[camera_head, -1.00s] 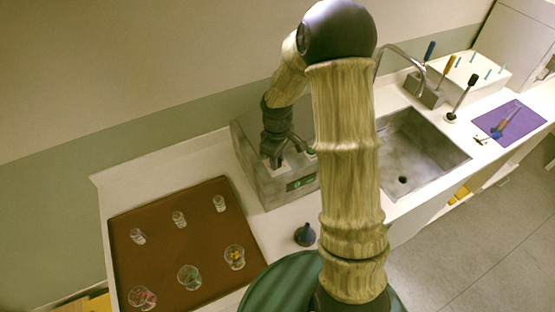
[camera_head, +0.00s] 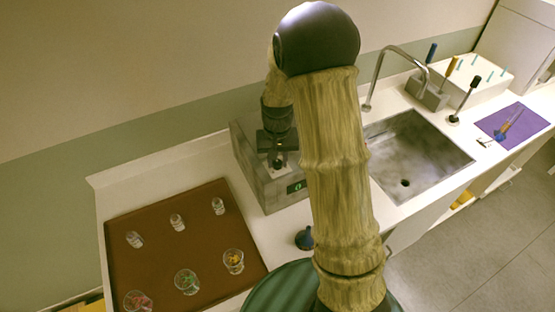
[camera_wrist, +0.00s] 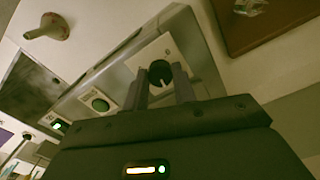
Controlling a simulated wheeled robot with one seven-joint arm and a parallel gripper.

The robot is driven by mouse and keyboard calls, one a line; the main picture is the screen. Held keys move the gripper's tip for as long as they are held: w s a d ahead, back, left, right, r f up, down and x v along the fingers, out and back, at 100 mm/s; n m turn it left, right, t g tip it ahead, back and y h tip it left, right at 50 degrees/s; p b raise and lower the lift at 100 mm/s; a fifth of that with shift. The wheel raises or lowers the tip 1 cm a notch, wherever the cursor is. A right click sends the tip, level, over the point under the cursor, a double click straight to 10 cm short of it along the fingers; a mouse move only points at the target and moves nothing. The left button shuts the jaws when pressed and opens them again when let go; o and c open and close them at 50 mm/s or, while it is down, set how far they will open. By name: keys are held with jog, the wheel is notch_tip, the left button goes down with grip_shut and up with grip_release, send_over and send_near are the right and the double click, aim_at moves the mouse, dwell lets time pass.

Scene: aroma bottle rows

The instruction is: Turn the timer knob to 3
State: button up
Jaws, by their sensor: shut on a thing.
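The timer knob (camera_wrist: 160,73) is a dark round knob with a pale pointer line, on a white plate (camera_wrist: 150,50) on the metal device. My gripper (camera_wrist: 161,84) has one finger on each side of the knob and is shut on it. The dial numbers are too small to read.
A brown tray (camera_head: 150,262) with several glass cups and jars lies left of the device. A sink (camera_head: 425,150) with a faucet is to the right, then a purple mat (camera_head: 500,128).

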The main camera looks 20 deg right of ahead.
aim_at(278, 162)
jog(key=shift+w+r+m, duration=0.1)
jog(key=shift+m, duration=1.4)
jog(key=o, duration=1)
notch_tip(278, 162, up, 17)
jog(key=b, duration=0.3)
jog(key=shift+r, duration=0.15)
